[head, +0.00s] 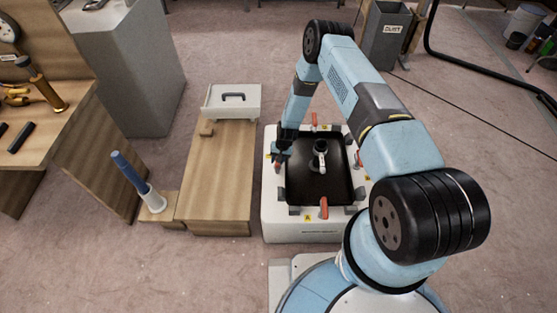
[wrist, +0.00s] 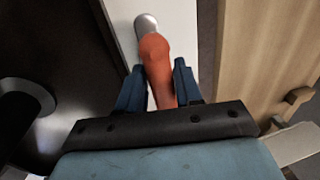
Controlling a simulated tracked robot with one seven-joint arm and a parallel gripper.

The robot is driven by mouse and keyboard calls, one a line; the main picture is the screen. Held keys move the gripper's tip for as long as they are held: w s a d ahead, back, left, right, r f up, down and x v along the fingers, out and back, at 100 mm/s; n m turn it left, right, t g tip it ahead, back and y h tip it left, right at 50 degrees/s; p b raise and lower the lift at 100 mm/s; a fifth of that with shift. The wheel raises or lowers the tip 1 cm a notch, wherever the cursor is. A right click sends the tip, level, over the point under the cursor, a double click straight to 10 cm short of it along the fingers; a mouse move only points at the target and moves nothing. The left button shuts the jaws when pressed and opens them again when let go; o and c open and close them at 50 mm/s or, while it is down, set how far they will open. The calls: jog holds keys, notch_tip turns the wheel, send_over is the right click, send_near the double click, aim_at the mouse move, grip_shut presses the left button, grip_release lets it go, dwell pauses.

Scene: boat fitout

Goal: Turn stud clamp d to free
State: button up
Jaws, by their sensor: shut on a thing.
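The stud clamp at the left side of the white frame is taken to be stud clamp d; its letter is not readable. Its orange-red handle (wrist: 154,58) shows in the wrist view, with a silver end (wrist: 146,22) at the top. My gripper (wrist: 158,88) has its two blue fingers on either side of this handle and is shut on it. In the head view my gripper (head: 279,154) is at the left rim of the white frame (head: 300,233), and mostly hides the clamp.
Other red clamp handles stand at the far rim (head: 314,118) and near rim (head: 323,208). A dark panel (head: 310,190) with a grey fitting (head: 320,150) fills the frame. A wooden bench (head: 220,170) is close on the left. A blue-handled tool (head: 130,170) stands beyond it.

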jog(key=shift+w+d, duration=0.25)
jog(key=o, duration=0.7)
jog(key=shift+o, duration=1.3)
jog(key=shift+s+a, duration=0.15)
jog(key=shift+r, duration=0.1)
notch_tip(320, 180, up, 13)
jog(key=d, duration=0.2)
jog(key=shift+d+r, duration=0.15)
jog(key=shift+d, duration=0.25)
